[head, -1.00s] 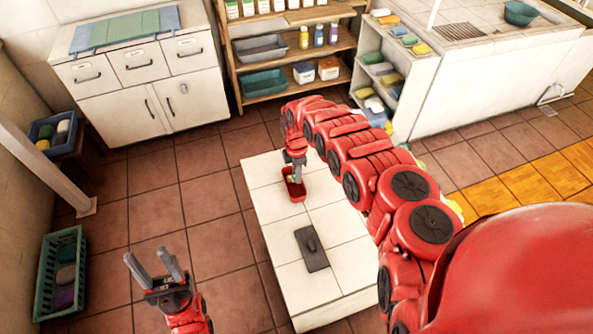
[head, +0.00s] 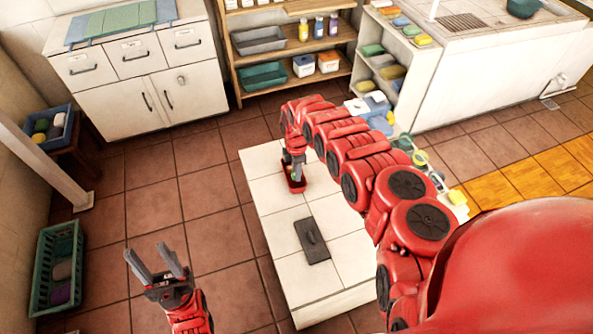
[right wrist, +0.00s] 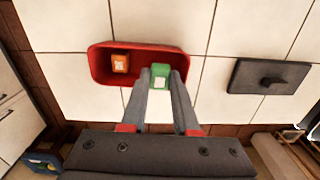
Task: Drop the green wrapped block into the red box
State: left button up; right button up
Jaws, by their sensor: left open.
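The red box (head: 298,189) stands on the white tiled island near its far left corner. It shows large in the right wrist view (right wrist: 101,70), with an orange block (right wrist: 120,63) inside. My right gripper (right wrist: 162,76) is at the box, pointing down, with the green wrapped block (right wrist: 160,70) between its fingertips. The block is over the right part of the box; whether it touches the floor of the box I cannot tell. In the head view my right gripper partly hides the box. My left gripper (head: 147,250) is open and empty above the floor.
A dark slab with a handle (head: 312,241) lies on the island, beside the box in the right wrist view (right wrist: 268,77). Bare white tiles surround both. A green crate (head: 45,285) and a blue crate (head: 66,130) are at the left. Several items show behind my right arm.

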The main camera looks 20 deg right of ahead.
jog(key=o, duration=0.5)
notch_tip(320, 180, up, 8)
jog(key=shift+d+r+b, duration=0.1)
jog(key=shift+r+b, duration=0.1)
jog(key=shift+b, duration=0.9)
notch_tip(320, 180, up, 9)
jog(key=p, duration=0.2)
jog(key=shift+p, duration=0.3)
